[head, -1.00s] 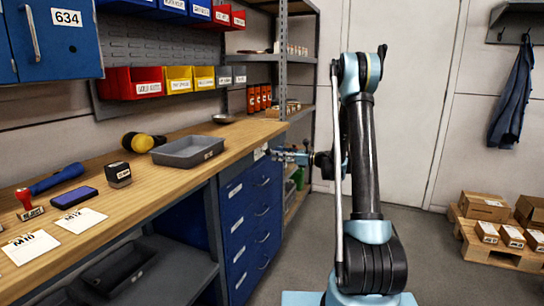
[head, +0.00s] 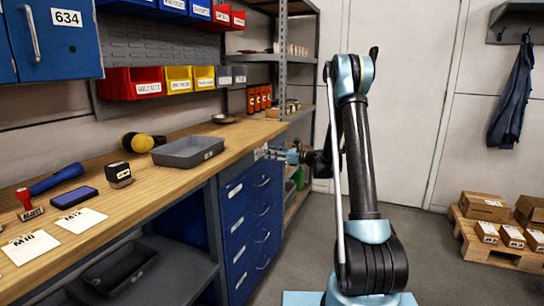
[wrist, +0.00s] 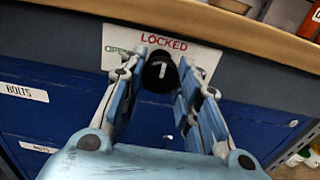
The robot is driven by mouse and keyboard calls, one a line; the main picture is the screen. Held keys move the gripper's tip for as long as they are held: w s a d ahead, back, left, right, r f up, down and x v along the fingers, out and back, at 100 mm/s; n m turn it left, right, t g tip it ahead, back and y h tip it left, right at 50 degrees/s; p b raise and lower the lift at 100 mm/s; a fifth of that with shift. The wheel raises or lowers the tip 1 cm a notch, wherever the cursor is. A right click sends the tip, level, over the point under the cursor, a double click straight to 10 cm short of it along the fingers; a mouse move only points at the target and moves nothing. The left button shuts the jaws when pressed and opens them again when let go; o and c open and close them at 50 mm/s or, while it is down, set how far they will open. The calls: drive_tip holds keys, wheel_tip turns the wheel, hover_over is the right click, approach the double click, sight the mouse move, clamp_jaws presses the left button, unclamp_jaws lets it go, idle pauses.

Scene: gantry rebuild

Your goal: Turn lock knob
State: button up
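A black lock knob (wrist: 160,76) with a white mark sits on a white plate (wrist: 193,51) in the wrist view. The plate reads LOCKED in red above the knob and OPEN in green to its left, partly covered by a finger. The white mark stands nearly upright, toward LOCKED. My gripper (wrist: 160,66) has its two fingers apart, one on each side of the knob, very close to it; no firm contact shows. In the head view my gripper (head: 275,153) is at the top of the blue drawer cabinet (head: 236,222), and the knob cannot be made out.
The wooden bench top (head: 190,180) runs just above the plate and holds a grey tray (head: 187,152). Blue drawers with labels lie below the knob. A metal shelf rack (head: 305,135) stands just beyond the gripper.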

drive_tip(key=shift+n, duration=9)
drive_tip(key=shift+s+f, duration=0.1)
drive_tip(key=o, duration=1.1)
drive_tip(key=shift+c, duration=0.2)
